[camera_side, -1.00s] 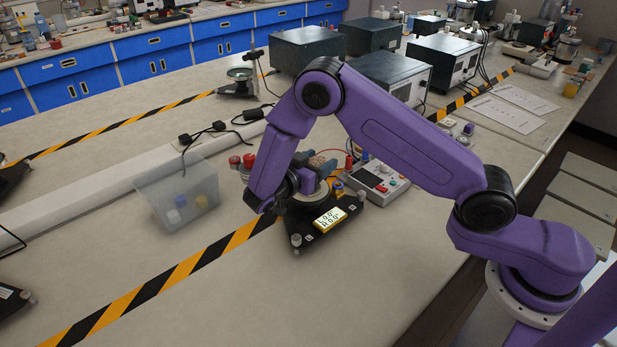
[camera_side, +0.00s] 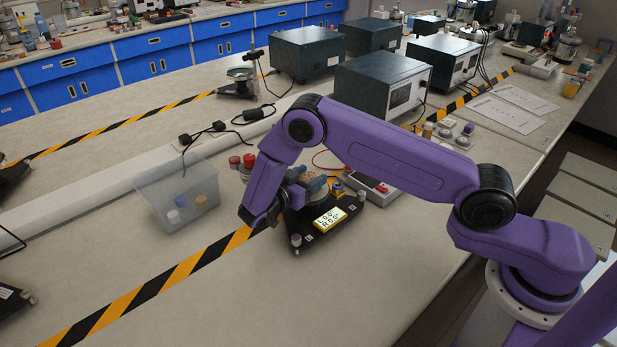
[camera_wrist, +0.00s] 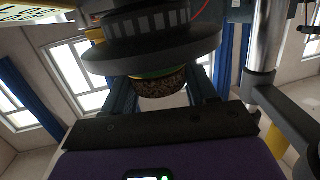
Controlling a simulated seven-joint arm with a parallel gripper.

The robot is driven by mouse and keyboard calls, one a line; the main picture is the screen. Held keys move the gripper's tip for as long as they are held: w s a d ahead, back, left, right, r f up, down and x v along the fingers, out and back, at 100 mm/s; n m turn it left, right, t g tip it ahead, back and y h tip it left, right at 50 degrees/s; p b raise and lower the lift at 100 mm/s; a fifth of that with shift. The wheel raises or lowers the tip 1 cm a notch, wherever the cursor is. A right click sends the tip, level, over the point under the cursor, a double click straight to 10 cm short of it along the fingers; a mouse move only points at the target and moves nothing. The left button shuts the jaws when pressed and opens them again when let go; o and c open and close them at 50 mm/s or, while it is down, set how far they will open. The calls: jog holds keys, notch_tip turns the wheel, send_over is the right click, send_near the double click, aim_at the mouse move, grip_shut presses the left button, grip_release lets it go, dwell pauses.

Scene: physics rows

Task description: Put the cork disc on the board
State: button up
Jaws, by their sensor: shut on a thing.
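The board is a black base with a yellow readout (camera_side: 310,238), right of my wrist in the side view. My gripper (camera_wrist: 163,90) is shut on the cork disc (camera_wrist: 163,86), a speckled brown round piece between its dark blue fingers in the wrist view. A wide dark round part (camera_wrist: 150,48) stands in front and hides some of the disc. I cannot tell whether disc and board touch. In the side view my gripper (camera_side: 303,186) is low over the back of the board, and my wrist hides much of the disc.
A clear bin (camera_side: 180,197) with small pieces stands left of my wrist. Red knobs (camera_side: 242,161) are just behind it.

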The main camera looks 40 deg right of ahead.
jog(key=shift+f, duration=0.2)
jog(key=o, duration=1)
